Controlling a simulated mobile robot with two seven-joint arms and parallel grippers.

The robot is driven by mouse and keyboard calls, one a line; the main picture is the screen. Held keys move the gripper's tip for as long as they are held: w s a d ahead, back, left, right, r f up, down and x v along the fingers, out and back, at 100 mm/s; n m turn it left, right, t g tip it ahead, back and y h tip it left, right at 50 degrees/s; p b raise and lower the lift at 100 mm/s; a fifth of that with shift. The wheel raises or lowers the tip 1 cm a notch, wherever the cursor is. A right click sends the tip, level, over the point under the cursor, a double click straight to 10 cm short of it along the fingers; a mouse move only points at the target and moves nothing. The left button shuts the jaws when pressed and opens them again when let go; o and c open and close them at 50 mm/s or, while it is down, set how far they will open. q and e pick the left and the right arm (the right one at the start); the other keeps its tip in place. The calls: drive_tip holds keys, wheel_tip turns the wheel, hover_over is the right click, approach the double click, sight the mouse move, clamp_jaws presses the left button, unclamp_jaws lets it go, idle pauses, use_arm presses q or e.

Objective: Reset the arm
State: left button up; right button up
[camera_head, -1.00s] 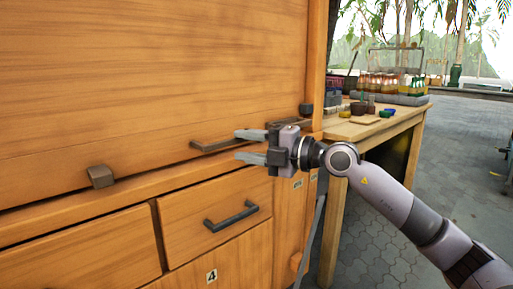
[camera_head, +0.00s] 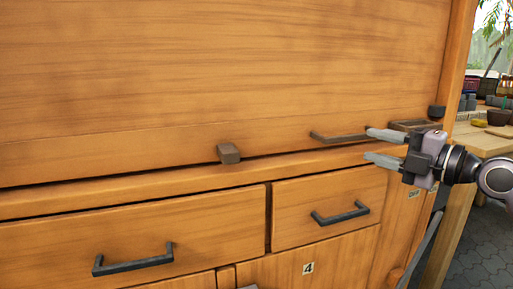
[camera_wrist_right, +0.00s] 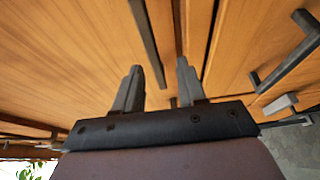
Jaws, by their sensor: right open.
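My right gripper (camera_head: 370,147) is at the right of the head view, its two grey fingers apart and pointing left along the wooden cabinet front. It is empty. Its upper fingertip appears close to the right end of the long bar handle (camera_head: 335,137) on the large upper panel (camera_head: 220,75); I cannot tell whether they touch. My left gripper cannot be made out.
Below the panel are two drawers with dark handles, a left handle (camera_head: 133,259) and a right handle (camera_head: 340,213). A door marked 4 (camera_head: 308,268) is beneath. A brown block (camera_head: 229,153) sits on the panel's lower edge. A wooden table (camera_head: 487,140) with objects stands at the right.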

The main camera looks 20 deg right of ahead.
drive_tip(key=s+a+f+m+t+h, duration=0.15)
drive_tip(key=s+a+f+m, duration=0.25)
drive_tip(key=a+f+m, duration=0.6)
drive_tip(key=s+a+f+m+t+h, duration=0.15)
drive_tip(key=s+a+f+m, duration=0.4)
drive_tip(key=f, duration=0.75)
drive_tip(key=s+a+f+m+g+y, duration=0.2)
drive_tip(key=s+a+f+m+g, duration=0.45)
drive_tip(key=a, duration=0.55)
use_arm(q)
drive_tip(key=s+a+r+g+y+p, duration=0.1)
drive_tip(key=a+r+p, duration=0.4)
drive_tip(key=p, duration=1.2)
drive_tip(key=s+a+r+g+y+p, duration=0.1)
drive_tip(key=s+a+r+y+p, duration=0.2)
drive_tip(key=r+p, duration=0.7)
drive_tip(key=a+p, duration=0.2)
drive_tip(key=p, duration=0.5)
drive_tip(key=shift+s+r+n+y, duration=0.3)
drive_tip(key=shift+s+r+y, duration=0.05)
drive_tip(key=shift+y, duration=0.05)
use_arm(e)
drive_tip(key=s+d+r+g+h, duration=0.1)
drive_tip(key=s+d+r+h, duration=0.1)
drive_tip(key=d+r, duration=0.3)
drive_tip(key=s+d+r+n+g+h, duration=0.1)
drive_tip(key=s+d+r+h, duration=0.2)
drive_tip(key=d+r, duration=0.3)
wheel_tip(320, 180, up, 4)
drive_tip(key=shift+s, duration=0.15)
